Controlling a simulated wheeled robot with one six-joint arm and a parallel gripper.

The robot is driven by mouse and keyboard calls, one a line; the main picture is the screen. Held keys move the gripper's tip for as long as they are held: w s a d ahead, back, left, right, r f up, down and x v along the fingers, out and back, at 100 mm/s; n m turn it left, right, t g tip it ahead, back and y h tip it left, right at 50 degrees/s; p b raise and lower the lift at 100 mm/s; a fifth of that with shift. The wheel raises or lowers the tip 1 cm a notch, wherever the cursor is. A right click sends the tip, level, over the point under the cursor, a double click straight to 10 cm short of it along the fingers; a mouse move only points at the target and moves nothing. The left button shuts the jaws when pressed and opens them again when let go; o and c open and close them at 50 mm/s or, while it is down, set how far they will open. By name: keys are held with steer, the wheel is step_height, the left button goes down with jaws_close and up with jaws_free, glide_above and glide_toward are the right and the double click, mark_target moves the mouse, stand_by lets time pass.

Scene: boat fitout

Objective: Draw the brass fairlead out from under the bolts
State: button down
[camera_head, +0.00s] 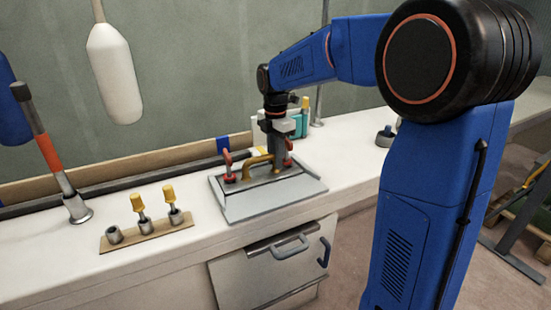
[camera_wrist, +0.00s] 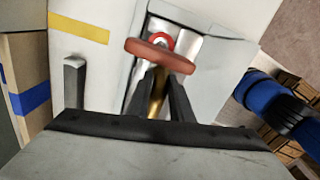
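The brass fairlead (camera_head: 257,162) is a curved golden bar on a grey sloped plate (camera_head: 265,203) on the white counter. A red-topped bolt (camera_head: 229,168) stands at its left, and another red-topped bolt (camera_head: 288,147) stands at the right by my gripper. My gripper (camera_head: 277,165) points down at the fairlead's right part. In the wrist view, brass (camera_wrist: 157,97) shows between my two dark fingers (camera_wrist: 160,85), and a red bolt head (camera_wrist: 160,56) lies across the view past their tips. I cannot tell if the fingers touch the brass.
A wooden holder (camera_head: 150,236) with yellow-handled tools stands at the left. A white fender (camera_head: 114,72) hangs above. A small dark pot (camera_head: 385,136) sits at the right.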

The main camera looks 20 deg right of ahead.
steer(key=shift+s, duration=0.1)
steer(key=shift+s+d, duration=0.2)
steer(key=shift+s, duration=1.15)
steer(key=shift+s+d, duration=0.15)
steer(key=shift+s, duration=1.2)
steer(key=shift+s+d, duration=0.2)
steer(key=shift+s, duration=1.15)
steer(key=c, duration=1.5)
jaws_free()
steer(key=shift+s, duration=0.1)
steer(key=shift+c, duration=0.2)
steer(key=shift+r, duration=0.15)
step_height(320, 180, up, 17)
steer(key=s+d+f+m+t, duration=0.1)
steer(key=s+f+m+t, duration=0.1)
steer(key=s+f+m, duration=0.8)
steer(key=s+d+f+m+t, duration=0.1)
steer(key=s+f+m+t, duration=0.1)
steer(key=s+f+m, duration=0.8)
steer(key=s+m, duration=0.1)
steer(key=s, duration=0.3)
steer(key=shift+s+m+t, duration=0.3)
steer(key=shift+s+t, duration=0.05)
steer(key=shift+t, duration=0.05)
